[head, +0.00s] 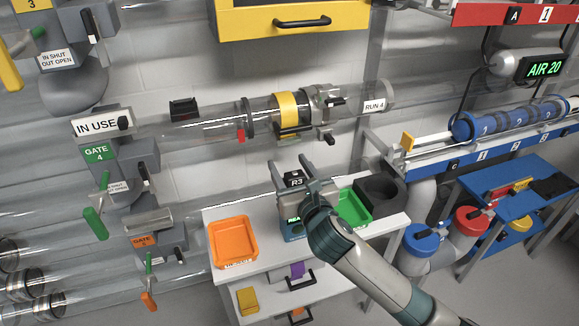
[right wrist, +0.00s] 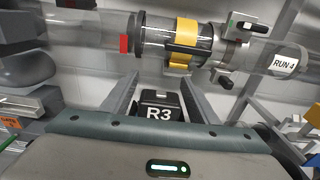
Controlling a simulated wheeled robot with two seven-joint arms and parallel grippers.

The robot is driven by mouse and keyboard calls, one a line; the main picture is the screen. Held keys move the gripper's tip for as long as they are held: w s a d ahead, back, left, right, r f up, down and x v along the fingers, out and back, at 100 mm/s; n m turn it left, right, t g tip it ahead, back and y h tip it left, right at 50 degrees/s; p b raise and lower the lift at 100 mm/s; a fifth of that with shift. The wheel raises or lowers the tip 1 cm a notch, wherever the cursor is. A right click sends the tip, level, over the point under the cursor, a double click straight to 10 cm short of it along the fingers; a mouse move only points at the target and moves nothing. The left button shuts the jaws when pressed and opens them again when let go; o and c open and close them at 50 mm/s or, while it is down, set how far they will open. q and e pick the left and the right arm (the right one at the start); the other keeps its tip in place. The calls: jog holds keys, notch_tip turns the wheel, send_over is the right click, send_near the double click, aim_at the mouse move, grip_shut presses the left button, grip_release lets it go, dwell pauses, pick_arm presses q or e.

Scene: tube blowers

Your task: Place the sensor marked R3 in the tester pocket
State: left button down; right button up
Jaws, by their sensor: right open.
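The sensor marked R3 (head: 293,180) is a small black block with a white label. It shows between the two fingers of my right gripper (head: 303,175) in the head view. In the right wrist view R3 (right wrist: 160,112) lies between the fingers, with gaps at its sides; that gripper (right wrist: 160,95) is open. My left gripper is out of view.
A clear tube with a yellow band (head: 287,110) runs behind the gripper. A blue side table (head: 545,177) stands at the right.

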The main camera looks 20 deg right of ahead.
aim_at(297, 179)
jog(key=shift+r, duration=0.15)
jog(key=shift+s, duration=0.2)
jog(key=s, duration=1)
jog(key=shift+d+r, duration=0.15)
jog(key=shift+r, duration=0.1)
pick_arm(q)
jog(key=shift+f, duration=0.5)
pick_arm(e)
jog(key=shift+s, duration=0.85)
